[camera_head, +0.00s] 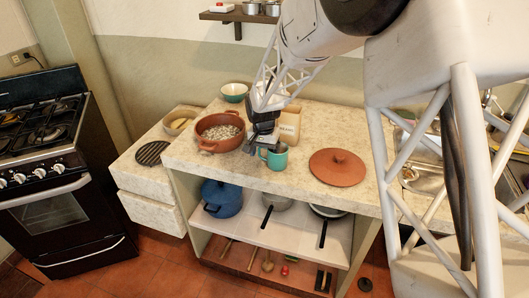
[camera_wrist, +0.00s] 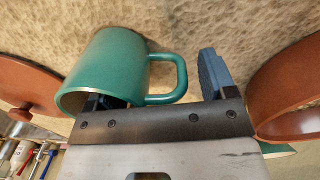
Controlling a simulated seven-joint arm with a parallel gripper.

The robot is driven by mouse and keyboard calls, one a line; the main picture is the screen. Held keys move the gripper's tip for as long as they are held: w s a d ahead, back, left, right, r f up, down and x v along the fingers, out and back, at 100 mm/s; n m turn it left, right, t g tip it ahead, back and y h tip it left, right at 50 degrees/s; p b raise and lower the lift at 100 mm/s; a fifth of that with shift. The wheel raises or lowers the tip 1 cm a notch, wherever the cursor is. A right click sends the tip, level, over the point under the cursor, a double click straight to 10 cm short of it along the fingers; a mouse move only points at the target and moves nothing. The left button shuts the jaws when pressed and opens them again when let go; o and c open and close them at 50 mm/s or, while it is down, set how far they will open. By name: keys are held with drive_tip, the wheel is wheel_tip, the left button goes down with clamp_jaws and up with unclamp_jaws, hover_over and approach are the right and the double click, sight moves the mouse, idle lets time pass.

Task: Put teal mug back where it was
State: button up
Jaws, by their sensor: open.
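The teal mug (camera_head: 278,158) stands upright on the stone countertop (camera_head: 300,185), between the brown pot and the round terracotta lid. My gripper (camera_head: 258,146) is low over the counter at the mug's left side. In the wrist view the mug (camera_wrist: 115,70) is close, with its handle (camera_wrist: 178,75) between the two spread fingers of my gripper (camera_wrist: 155,85). One finger is at the mug's rim and partly hidden, seemingly inside the opening. The other is beyond the handle, apart from it. I cannot tell whether the first finger touches the mug.
The brown pot (camera_head: 219,145) with pale contents is close left of my gripper. A beige canister (camera_head: 290,128) stands behind the mug, and the lid (camera_head: 337,160) lies to its right. Counter in front of the mug is bare.

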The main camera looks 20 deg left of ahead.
drive_tip(key=shift+r, duration=0.1)
drive_tip(key=r, duration=1.1)
drive_tip(key=shift+a, duration=0.2)
drive_tip(key=shift+r, duration=0.55)
drive_tip(key=s+d+r, duration=0.4)
drive_tip(key=s+d, duration=0.1)
drive_tip(key=d, duration=0.4)
drive_tip(key=s+d+r+t, duration=0.1)
drive_tip(key=s+d+r, duration=0.25)
drive_tip(key=d, duration=0.55)
drive_tip(key=s+d+r, duration=0.4)
drive_tip(key=s+d, duration=0.2)
drive_tip(key=d, duration=0.4)
drive_tip(key=s+d+f, duration=0.1)
drive_tip(key=s+d, duration=0.6)
drive_tip(key=s, duration=0.4)
drive_tip(key=s+d+f+t, duration=0.1)
drive_tip(key=s+d, duration=0.7)
drive_tip(key=s, duration=0.3)
drive_tip(key=shift+s+f+t, duration=0.2)
drive_tip(key=shift+f+t, duration=0.1)
drive_tip(key=shift+f, duration=0.1)
